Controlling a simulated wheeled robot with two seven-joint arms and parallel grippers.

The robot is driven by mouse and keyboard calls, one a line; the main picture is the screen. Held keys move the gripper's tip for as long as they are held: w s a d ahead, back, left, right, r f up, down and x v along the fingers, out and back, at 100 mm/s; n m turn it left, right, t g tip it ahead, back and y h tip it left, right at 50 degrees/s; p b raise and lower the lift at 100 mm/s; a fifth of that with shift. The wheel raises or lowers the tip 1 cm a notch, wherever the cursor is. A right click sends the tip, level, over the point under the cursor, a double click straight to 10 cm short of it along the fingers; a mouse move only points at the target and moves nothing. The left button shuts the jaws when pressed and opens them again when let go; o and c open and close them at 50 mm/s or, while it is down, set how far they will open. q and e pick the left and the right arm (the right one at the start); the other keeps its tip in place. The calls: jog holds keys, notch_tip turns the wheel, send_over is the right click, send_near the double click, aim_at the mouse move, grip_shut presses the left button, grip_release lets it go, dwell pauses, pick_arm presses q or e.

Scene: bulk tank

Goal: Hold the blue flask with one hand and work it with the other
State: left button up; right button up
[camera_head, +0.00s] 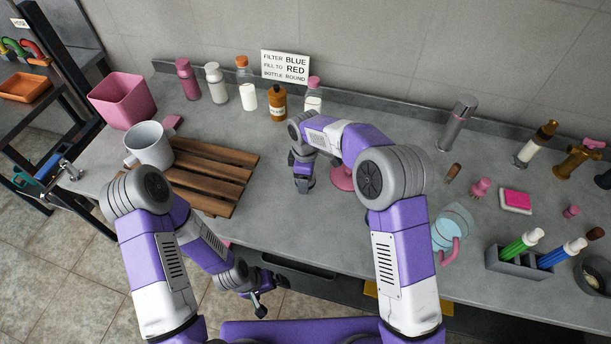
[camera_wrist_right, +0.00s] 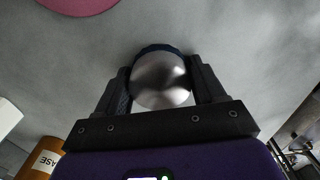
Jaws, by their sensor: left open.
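My right gripper (camera_head: 302,178) points down over the counter, right of the wooden slatted board. In the right wrist view its two fingers (camera_wrist_right: 161,88) stand on either side of a round silver top with a dark blue rim, seen end-on, which looks like the blue flask (camera_wrist_right: 161,82). The fingers appear to touch it on both sides. The flask's body is hidden below its top, and in the head view the gripper largely covers it. My left gripper (camera_head: 268,293) is open and empty, low in front of the counter's front edge.
The wooden board (camera_head: 215,165) and a white mug (camera_head: 149,145) lie to the left. Several bottles, including a brown one (camera_head: 278,103), line the back. A pink object (camera_head: 342,179) stands close right of my right gripper. A glass pitcher (camera_head: 452,226) and bottle rack (camera_head: 520,265) are farther right.

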jog(key=o, duration=0.3)
jog(key=shift+r, duration=0.15)
notch_tip(320, 180, up, 12)
jog(key=p, duration=0.3)
jog(key=shift+s, duration=0.1)
